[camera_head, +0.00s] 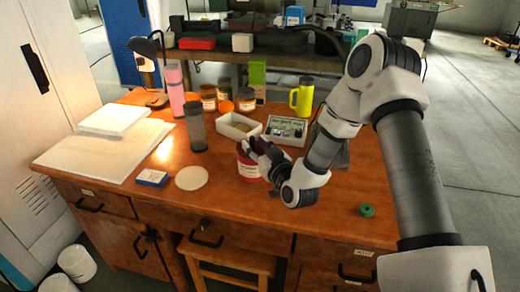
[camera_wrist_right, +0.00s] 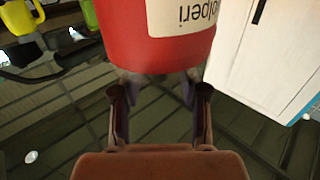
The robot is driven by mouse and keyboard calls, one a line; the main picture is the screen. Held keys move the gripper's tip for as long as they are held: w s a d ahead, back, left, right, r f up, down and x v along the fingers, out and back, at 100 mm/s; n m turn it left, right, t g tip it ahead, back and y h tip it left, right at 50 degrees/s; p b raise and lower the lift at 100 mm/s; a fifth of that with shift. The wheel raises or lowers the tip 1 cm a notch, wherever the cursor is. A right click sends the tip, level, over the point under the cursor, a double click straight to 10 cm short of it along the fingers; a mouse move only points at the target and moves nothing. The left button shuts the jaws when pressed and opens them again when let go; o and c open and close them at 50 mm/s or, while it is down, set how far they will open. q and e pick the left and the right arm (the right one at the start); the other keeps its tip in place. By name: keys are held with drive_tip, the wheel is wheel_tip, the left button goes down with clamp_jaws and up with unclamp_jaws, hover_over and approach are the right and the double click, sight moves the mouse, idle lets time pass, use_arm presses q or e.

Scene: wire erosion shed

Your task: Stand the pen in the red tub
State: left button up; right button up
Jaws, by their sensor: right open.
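The red tub (camera_head: 247,172) stands upright on the wooden desk, a little right of its middle. My right gripper (camera_head: 260,152) is at its right side and hides part of its rim. In the right wrist view the tub (camera_wrist_right: 130,40) fills the upper middle, its pale label upside down. The right gripper (camera_wrist_right: 158,88) shows two parted fingers with nothing between them, close to the tub; I cannot tell whether they touch it. I cannot make out the pen in either view, and the tub's inside is hidden. My left gripper is not in view.
A white tray (camera_head: 227,130), a dark tumbler (camera_head: 196,130) and a grey instrument box (camera_head: 287,129) stand behind the tub. A round pale coaster (camera_head: 191,178) and a blue box (camera_head: 152,177) lie left. A green ring (camera_head: 367,210) lies right, with bare desk around it.

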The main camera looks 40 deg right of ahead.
drive_tip(key=s+a, duration=0.1)
drive_tip(key=s, duration=1)
drive_tip(key=shift+s+a, duration=0.15)
drive_tip(key=shift+s, duration=0.15)
